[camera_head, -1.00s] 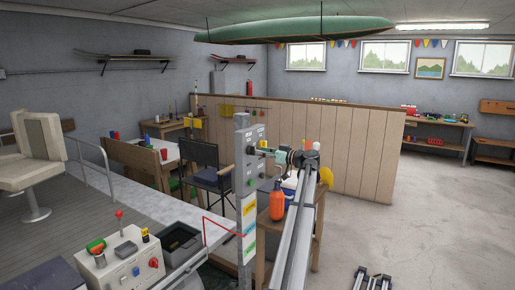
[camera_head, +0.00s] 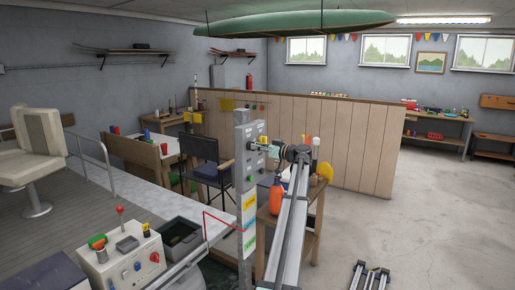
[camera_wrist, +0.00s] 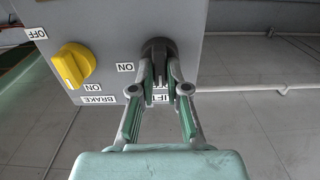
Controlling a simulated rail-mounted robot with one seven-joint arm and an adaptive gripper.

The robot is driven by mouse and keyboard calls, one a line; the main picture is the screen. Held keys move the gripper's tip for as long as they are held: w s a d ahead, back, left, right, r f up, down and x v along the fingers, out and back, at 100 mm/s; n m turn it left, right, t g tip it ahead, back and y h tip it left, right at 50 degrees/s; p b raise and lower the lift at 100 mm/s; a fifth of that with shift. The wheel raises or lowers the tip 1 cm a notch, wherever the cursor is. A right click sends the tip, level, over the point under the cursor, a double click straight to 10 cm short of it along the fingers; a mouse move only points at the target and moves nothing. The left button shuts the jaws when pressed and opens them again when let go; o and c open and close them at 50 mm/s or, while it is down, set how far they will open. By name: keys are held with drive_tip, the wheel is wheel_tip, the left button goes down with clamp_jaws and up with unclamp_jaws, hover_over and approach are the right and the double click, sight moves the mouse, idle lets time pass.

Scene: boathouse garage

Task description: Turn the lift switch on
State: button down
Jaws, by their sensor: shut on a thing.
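The lift switch is a dark rotary knob (camera_wrist: 158,48) on a grey panel (camera_wrist: 120,35) in the wrist view. My gripper (camera_wrist: 160,77) is shut on this knob, one finger on each side. An ON label is just left of the knob, and the LIFT label is partly hidden behind the fingers. The fingers hide part of the knob, so I cannot tell its setting. In the head view the panel is on a grey post (camera_head: 243,165), and my gripper (camera_head: 259,147) reaches its right side.
A yellow brake knob (camera_wrist: 73,65) with OFF and ON labels sits left of my gripper. An orange bottle (camera_head: 276,197) stands on a wooden table (camera_head: 318,190) close to the post. A control console (camera_head: 125,262) is at the front left. Open floor lies to the right.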

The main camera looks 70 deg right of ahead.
drive_tip(key=shift+f+m+b, duration=0.1)
drive_tip(key=shift+m+b, duration=0.3)
drive_tip(key=shift+b, duration=0.15)
drive_tip(key=shift+d+m+b, duration=0.15)
drive_tip(key=shift+m+b, duration=1.3)
drive_tip(key=shift+m, duration=2.85)
drive_tip(key=shift+d+m+b, duration=0.1)
drive_tip(key=shift+m+b, duration=1.35)
drive_tip(key=shift+m, duration=2.85)
drive_tip(key=c, duration=1.2)
unclamp_jaws()
drive_tip(key=shift+o, duration=0.2)
drive_tip(key=shift+f, duration=0.1)
